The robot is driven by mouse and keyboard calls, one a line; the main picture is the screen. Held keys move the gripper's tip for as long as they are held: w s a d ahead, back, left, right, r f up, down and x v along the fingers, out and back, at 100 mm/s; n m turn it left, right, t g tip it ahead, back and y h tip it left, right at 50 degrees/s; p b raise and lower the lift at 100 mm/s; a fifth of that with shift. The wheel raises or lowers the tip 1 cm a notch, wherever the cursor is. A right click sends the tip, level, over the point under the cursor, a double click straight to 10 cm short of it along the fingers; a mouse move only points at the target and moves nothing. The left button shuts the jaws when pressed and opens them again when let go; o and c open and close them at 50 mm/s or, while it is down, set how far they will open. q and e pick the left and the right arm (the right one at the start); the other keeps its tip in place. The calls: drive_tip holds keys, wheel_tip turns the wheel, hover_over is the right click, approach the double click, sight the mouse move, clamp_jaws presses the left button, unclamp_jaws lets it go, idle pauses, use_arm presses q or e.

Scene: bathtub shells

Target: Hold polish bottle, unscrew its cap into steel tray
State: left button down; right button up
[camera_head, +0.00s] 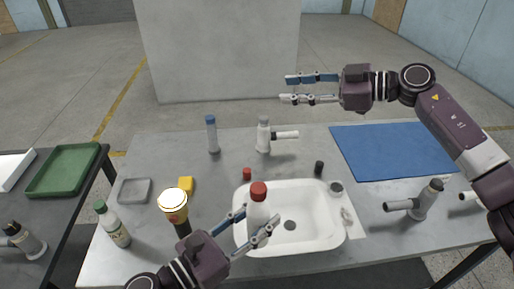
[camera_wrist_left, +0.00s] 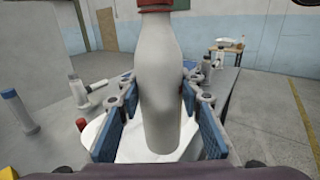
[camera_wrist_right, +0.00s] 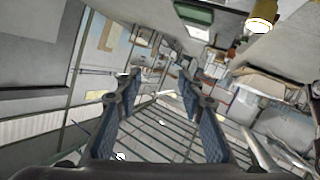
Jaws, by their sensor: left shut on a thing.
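The polish bottle (camera_head: 257,212) is white with a red cap (camera_head: 258,189). My left gripper (camera_head: 258,221) is shut around its body and holds it upright over the white tub shell (camera_head: 312,241). In the left wrist view the bottle (camera_wrist_left: 158,75) stands between the two blue finger pads, and only the lower part of its red cap (camera_wrist_left: 154,4) shows. The grey steel tray (camera_head: 134,191) lies at the left of the table and looks empty. My right gripper (camera_head: 287,89) is open and empty, raised beyond the table's back edge at the upper right.
A yellow block (camera_head: 186,185) and a flashlight-like tool (camera_head: 174,204) stand between tray and bottle. A green-capped bottle (camera_head: 115,227) is front left. A blue-capped bottle (camera_head: 212,136), white spray-like bottle (camera_head: 263,136) and small red cap (camera_head: 247,173) are behind. A blue mat (camera_head: 393,150) is bare.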

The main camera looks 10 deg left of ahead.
drive_tip(key=s+a+r+n+g+h, duration=0.25)
drive_tip(key=s+a+n+g, duration=0.2)
drive_tip(key=s+a, duration=0.5)
drive_tip(key=n+h, duration=0.2)
drive_tip(key=h, duration=1)
hover_over(257, 188)
drive_tip(key=shift+w+a+f+y, duration=0.1)
drive_tip(key=shift+a+f+y, duration=0.2)
drive_tip(key=shift+f, duration=0.1)
drive_tip(key=shift+d+t, duration=0.2)
drive_tip(key=shift+t, duration=0.05)
drive_tip(key=shift+d+f, duration=0.1)
drive_tip(key=shift+f, duration=0.2)
wheel_tip(257, 188, down, 7)
drive_tip(key=shift+f, duration=0.2)
drive_tip(key=shift+c, duration=0.4)
